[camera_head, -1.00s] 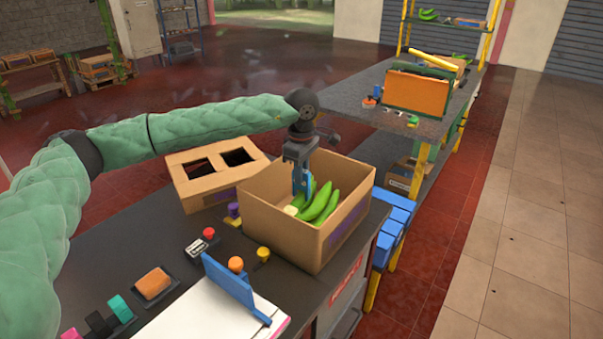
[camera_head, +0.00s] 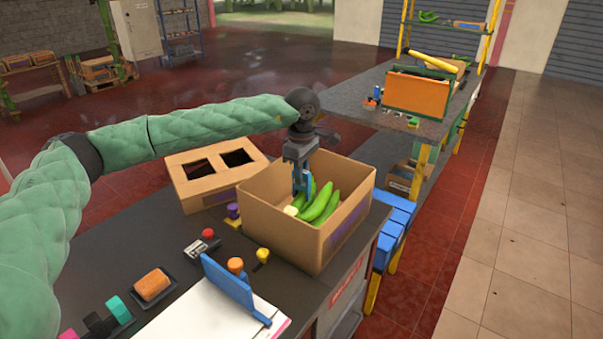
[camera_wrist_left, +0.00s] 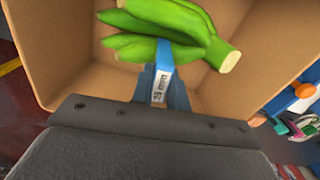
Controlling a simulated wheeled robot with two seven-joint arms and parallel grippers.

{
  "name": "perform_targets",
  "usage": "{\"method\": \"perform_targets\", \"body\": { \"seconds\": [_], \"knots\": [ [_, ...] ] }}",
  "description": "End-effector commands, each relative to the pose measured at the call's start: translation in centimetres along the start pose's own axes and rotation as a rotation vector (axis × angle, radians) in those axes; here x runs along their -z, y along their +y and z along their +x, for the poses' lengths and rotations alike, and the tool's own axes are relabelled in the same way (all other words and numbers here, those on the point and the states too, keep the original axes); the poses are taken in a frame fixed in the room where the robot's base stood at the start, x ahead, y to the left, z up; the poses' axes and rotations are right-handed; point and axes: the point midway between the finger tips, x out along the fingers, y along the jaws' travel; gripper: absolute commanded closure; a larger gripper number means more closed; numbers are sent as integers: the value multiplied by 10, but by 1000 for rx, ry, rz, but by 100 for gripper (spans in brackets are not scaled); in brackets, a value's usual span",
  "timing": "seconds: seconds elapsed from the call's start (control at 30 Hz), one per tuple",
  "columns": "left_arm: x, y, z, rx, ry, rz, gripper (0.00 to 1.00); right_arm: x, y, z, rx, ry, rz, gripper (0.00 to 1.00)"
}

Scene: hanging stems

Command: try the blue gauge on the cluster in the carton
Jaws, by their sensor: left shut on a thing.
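The green banana cluster (camera_head: 320,206) lies in the open carton (camera_head: 312,233), its pale cut crown toward the left. It also shows in the wrist view (camera_wrist_left: 178,22), with the crown at right. My left gripper (camera_head: 301,190) reaches down into the carton and is shut on the blue gauge (camera_wrist_left: 161,72), a strip with a white "mm" label. The gauge's far end is against a lower banana of the cluster; I cannot tell whether it fits around it. In the head view the gripper mostly hides the gauge. My right gripper is not in view.
The carton's walls stand close around my gripper. A carton with cut-out openings (camera_head: 215,172) stands behind left. In front are a blue upright stand (camera_head: 230,284), yellow and red knobs, and an orange block (camera_head: 152,284) on a dark tray. Another table (camera_head: 365,117) stands behind.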

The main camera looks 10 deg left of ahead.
Motion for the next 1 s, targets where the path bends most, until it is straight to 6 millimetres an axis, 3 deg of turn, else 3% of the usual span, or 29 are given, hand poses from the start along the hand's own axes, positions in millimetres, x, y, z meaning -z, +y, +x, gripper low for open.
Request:
{"method": "perform_targets", "body": {
  "seconds": [1.0],
  "knots": [
    [0, 0, -2, -1, -1, 1, 100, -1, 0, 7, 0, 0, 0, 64]
  ]
}}
